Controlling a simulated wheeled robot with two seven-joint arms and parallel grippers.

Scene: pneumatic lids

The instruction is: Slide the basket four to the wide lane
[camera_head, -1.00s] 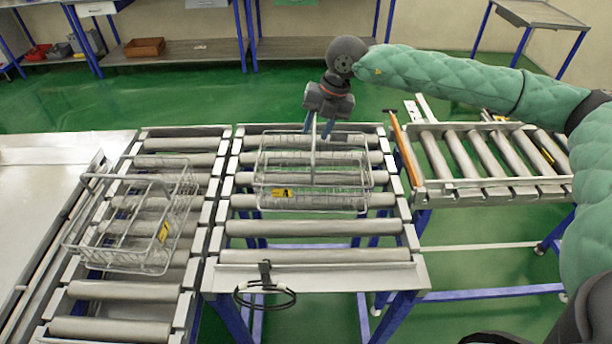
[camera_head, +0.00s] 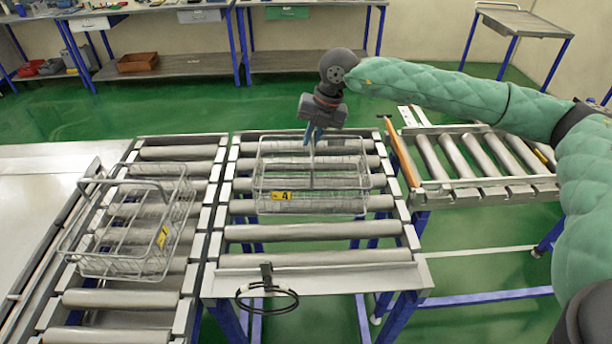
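Basket four (camera_head: 337,207), a wire basket with a yellow tag marked 4 (camera_head: 281,196), stands upright on the rollers of the middle lane (camera_head: 322,232), toward its far end. Its handle (camera_head: 312,165) stands up across the middle. The middle lane looks wider than the left lane (camera_head: 122,300). My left gripper is not in view.
A second wire basket (camera_head: 125,277) with a yellow tag stands on the left lane. A right-hand roller section (camera_head: 480,187) lies beyond an orange bar (camera_head: 402,160). A black cable loop (camera_head: 267,300) hangs at the front. The middle lane's front rollers are clear.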

